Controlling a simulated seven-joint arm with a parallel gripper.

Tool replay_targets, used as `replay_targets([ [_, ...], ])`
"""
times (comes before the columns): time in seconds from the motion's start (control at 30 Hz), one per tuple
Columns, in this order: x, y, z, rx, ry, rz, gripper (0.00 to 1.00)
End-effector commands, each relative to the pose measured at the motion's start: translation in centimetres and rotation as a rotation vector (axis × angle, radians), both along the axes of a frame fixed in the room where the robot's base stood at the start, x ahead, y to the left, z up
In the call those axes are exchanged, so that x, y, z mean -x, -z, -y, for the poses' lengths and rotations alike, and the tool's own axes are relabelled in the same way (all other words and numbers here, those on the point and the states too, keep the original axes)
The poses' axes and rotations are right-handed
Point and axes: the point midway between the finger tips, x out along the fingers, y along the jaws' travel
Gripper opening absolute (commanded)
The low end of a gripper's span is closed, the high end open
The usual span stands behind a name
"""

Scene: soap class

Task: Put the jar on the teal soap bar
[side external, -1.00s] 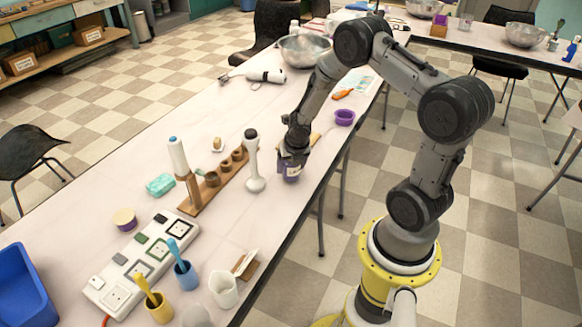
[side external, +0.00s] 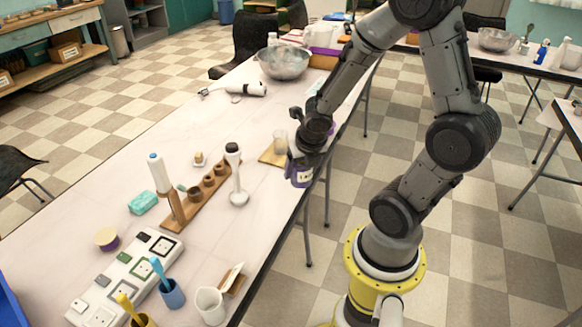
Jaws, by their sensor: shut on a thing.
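A dark purple jar (side external: 299,176) with a pale label is held in my gripper (side external: 303,156), near the right edge of the long table. My gripper is shut on the jar's upper part and hides its top; the fingertips are hard to make out. I cannot tell for sure how high the jar's base is above the table. The teal soap bar (side external: 143,202) lies on the table at the left, well apart from the jar, with nothing on top of it.
Between jar and soap stand a white-handled blender (side external: 236,178) and a wooden rack (side external: 200,200) with an upright post. A power strip (side external: 120,280) and cups are in front.

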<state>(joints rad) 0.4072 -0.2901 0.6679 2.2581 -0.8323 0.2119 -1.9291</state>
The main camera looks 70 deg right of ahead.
Motion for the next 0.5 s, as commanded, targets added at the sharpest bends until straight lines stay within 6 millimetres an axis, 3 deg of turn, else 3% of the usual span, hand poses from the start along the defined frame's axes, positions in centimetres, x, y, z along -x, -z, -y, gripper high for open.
replay_targets([
  [0.3,0.9,-0.5,-0.5,0.001,-0.004,0.002,0.00],
  [0.5,1.3,-0.8,0.2,0.001,-0.029,0.004,0.00],
])
